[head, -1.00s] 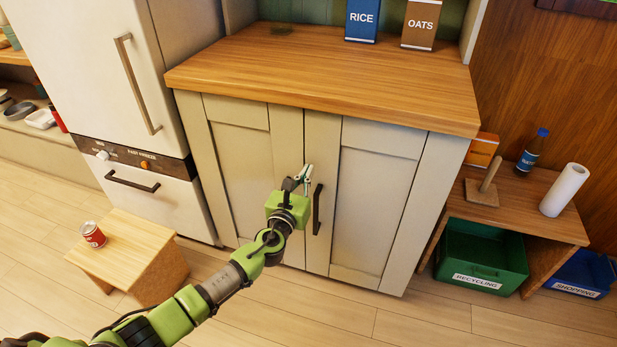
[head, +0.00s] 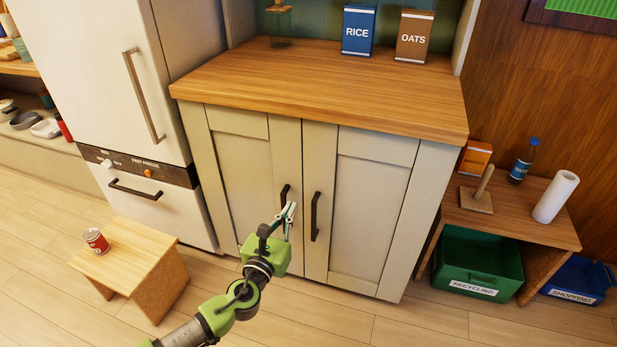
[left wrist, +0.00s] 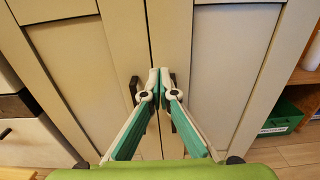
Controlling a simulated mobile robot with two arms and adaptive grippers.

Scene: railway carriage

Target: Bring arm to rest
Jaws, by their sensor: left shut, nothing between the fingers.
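My left gripper (head: 286,216) is in front of the cream cupboard, near the left door's dark handle (head: 284,196). Its green arm comes in from the bottom left. In the left wrist view the two green and white fingers (left wrist: 160,76) meet at their tips, shut with nothing between them. Both cupboard doors are closed, and the right door's handle (head: 316,216) is clear of the gripper in the head view. My right gripper does not show.
A small wooden stool (head: 128,262) with a red can (head: 96,241) stands at the left by the white fridge (head: 110,60). Rice (head: 358,30) and oats (head: 413,36) boxes stand on the worktop (head: 320,88). A green recycling crate (head: 478,262) sits under the low shelf at right.

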